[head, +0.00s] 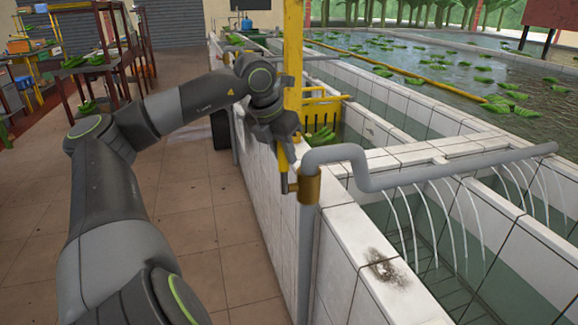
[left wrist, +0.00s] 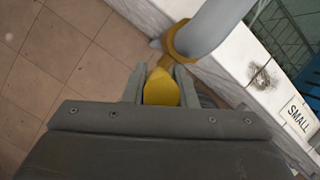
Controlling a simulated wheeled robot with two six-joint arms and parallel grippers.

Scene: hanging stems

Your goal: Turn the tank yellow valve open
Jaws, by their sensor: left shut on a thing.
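The yellow valve handle (head: 284,160) sits on the left side of the brass-coloured valve body (head: 308,187), on a grey pipe (head: 352,154) at the tank's near wall. In the head view the handle points upward from a small stem. My left gripper (head: 279,140) reaches it from above and is shut on it. In the left wrist view the yellow handle (left wrist: 161,90) lies between the two fingers, and the brass collar (left wrist: 182,42) shows just beyond them. The gripper hides part of the handle in the head view. My right gripper is not in view.
A yellow post (head: 293,55) stands just behind the gripper. The white tiled tank wall (head: 350,235) runs along the right, with a "SMALL" label (left wrist: 297,118) in the wrist view. The tiled floor (head: 205,225) on the left is clear. A rack (head: 118,45) stands farther back.

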